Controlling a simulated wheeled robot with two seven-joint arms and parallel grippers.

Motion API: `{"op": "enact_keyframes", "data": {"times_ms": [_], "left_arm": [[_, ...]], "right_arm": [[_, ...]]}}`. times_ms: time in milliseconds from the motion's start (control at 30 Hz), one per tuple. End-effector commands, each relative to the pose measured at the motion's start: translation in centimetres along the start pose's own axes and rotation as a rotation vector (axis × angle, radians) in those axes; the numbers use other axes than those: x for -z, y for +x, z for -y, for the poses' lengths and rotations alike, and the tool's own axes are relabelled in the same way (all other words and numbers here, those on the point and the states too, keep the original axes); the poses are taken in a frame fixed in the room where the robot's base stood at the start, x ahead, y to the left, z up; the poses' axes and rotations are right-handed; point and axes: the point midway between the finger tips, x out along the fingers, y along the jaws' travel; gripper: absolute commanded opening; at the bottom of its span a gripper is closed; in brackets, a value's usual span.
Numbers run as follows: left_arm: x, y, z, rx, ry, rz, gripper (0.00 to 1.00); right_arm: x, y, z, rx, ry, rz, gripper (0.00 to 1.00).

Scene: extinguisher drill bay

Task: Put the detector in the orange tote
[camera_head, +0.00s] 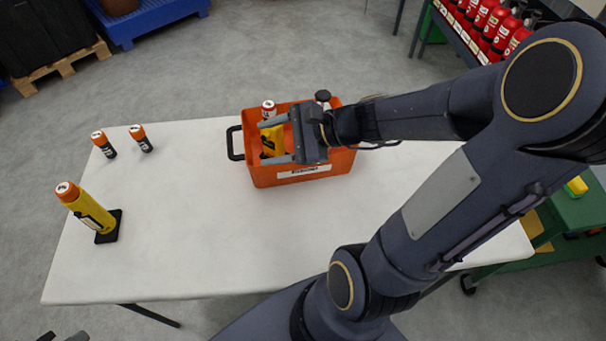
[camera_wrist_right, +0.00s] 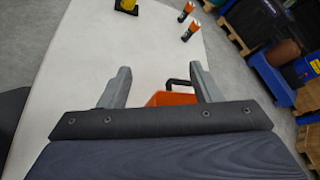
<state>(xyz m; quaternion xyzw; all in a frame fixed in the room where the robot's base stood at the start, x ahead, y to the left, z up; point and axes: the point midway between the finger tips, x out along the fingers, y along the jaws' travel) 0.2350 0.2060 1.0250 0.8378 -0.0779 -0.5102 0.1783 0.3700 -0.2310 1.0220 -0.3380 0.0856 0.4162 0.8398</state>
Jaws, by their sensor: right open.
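The orange tote (camera_head: 303,172) stands on the white table, its black handle on the left; part of it also shows in the wrist view (camera_wrist_right: 172,99). A yellow block with black parts (camera_head: 273,139), which looks like the detector, is inside the tote at its left end. My right gripper (camera_head: 275,140) is open over the tote, its fingers on either side of the yellow block in the head view. The block's lower part is hidden, and it does not show in the wrist view. Two dark tips of my left gripper (camera_head: 62,337) show apart at the bottom left edge, away from the table.
A red-and-white capped item (camera_head: 268,109) stands in the tote. Two small orange-and-black cylinders (camera_head: 140,137) (camera_head: 103,144) and a yellow cylinder with an orange cap (camera_head: 88,208) on a black base stand at the table's left. The table (camera_head: 200,245) is clear in front.

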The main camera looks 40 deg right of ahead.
Motion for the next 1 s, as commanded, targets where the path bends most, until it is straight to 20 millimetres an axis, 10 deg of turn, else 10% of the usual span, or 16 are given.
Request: {"op": "enact_keyframes", "data": {"times_ms": [133,400,1000], "left_arm": [[0.0,0.0,0.0,0.000,0.000,0.000,0.00],[0.0,0.0,0.0,0.000,0.000,0.000,0.00],[0.0,0.0,0.0,0.000,0.000,0.000,0.00]], "right_arm": [[-5.4,-2.1,-6.8,-0.266,-0.695,-0.009,0.58],[-4.4,-6.3,-11.1,-0.537,-1.515,-0.171,0.58],[-3.7,-7.2,-11.2,-0.585,-1.644,-0.219,0.58]]}}
